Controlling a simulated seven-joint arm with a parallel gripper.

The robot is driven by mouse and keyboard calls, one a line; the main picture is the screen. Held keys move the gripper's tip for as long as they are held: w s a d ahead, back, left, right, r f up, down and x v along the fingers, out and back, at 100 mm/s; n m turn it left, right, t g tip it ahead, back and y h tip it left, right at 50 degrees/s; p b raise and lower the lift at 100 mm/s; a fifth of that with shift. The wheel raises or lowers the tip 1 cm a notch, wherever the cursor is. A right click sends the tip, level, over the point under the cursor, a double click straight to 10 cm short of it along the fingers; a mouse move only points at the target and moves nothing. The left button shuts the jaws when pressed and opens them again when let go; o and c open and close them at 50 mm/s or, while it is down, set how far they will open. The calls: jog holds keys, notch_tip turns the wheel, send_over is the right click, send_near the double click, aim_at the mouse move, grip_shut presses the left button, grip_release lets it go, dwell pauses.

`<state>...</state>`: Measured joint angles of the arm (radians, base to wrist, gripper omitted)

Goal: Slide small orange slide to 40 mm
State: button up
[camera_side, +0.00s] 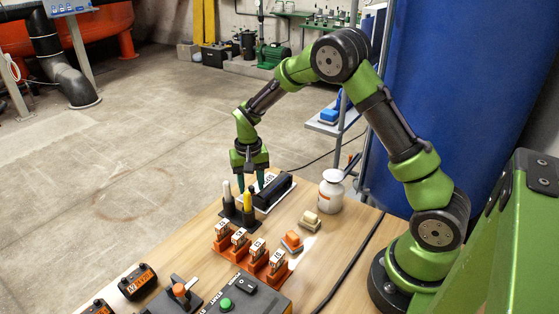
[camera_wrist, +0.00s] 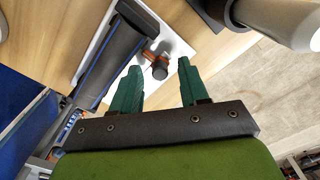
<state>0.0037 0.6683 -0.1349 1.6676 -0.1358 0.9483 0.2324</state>
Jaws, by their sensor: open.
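A black rail block (camera_side: 273,192) lies on a white plate with dark marks (camera_side: 267,180) at the far side of the table. In the wrist view the rail (camera_wrist: 115,50) has a blue stripe. A small orange slide (camera_wrist: 168,57) with a dark round knob sits on the white plate (camera_wrist: 172,38), beside the rail. My gripper (camera_side: 250,188) points down at the left end of the rail block. In the wrist view its green fingers (camera_wrist: 159,70) are open, with the knob appearing between their tips. I cannot tell how deep the fingers reach. The scale reading is not legible.
A dark holder with a grey and a yellow peg (camera_side: 247,201) stands close, left of the rail. A white jar (camera_side: 331,191) stands to the right. Orange blocks (camera_side: 256,250), a beige block (camera_side: 310,221) and a control box (camera_side: 240,296) are nearer the camera.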

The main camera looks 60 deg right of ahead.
grip_shut()
jog(key=shift+d, duration=0.8)
grip_release()
